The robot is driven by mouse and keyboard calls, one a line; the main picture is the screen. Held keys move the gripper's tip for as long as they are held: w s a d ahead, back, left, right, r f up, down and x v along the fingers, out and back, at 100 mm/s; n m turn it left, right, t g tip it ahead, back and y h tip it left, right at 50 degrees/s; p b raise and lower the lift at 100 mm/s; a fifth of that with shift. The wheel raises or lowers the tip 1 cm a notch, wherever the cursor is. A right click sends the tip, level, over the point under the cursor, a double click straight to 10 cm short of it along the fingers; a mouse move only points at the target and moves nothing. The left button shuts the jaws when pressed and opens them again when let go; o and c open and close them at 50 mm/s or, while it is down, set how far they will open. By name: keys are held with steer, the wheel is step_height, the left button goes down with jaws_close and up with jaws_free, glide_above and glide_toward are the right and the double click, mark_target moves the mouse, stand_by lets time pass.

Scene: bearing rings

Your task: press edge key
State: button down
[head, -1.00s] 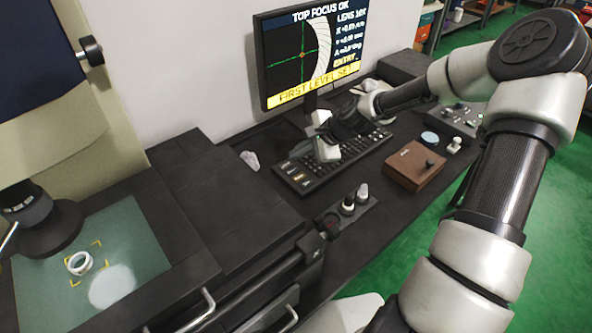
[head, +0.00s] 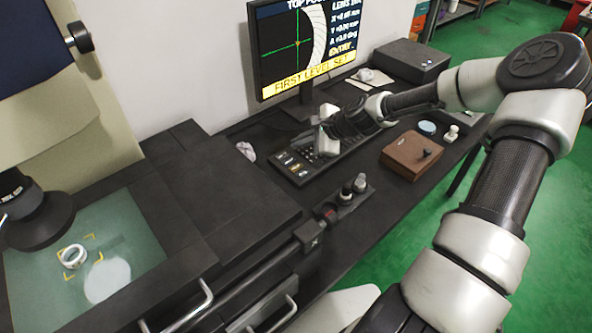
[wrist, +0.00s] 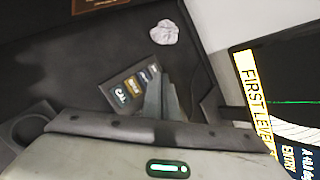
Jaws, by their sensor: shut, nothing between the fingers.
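The black keyboard (head: 300,166) lies on the dark bench below the monitor. Several larger coloured keys stand at its left end. In the wrist view this end of the keyboard (wrist: 121,96) shows a yellow key (wrist: 132,84) among darker ones; their lettering is too small to read surely, so I cannot pick out the edge key. My gripper (head: 322,150) is shut and empty, over the keyboard just right of the coloured keys. In the wrist view its fingers (wrist: 163,88) hide the rest of the keyboard. I cannot tell whether the fingertips touch a key.
The monitor (head: 300,45) shows "FIRST LEVEL SET" behind the keyboard. A crumpled pale lump (head: 246,151) lies left. A white ring (head: 72,257) sits on the glass stage (head: 140,225).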

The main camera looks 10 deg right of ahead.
step_height(320, 180, down, 5)
steer(key=b, duration=0.3)
steer(key=shift+r, duration=0.2)
steer(key=shift+f+b, duration=0.55)
steer(key=shift+f, duration=0.45)
steer(key=shift+f, duration=0.1)
stand_by(0.7)
steer(key=shift+f, duration=0.35)
steer(key=shift+f+b, duration=0.3)
stand_by(0.6)
steer(key=shift+r, duration=0.1)
steer(key=shift+r+p, duration=0.6)
steer(key=shift+r, duration=0.05)
steer(key=shift+r+p, duration=2)
steer(key=shift+r, duration=0.5)
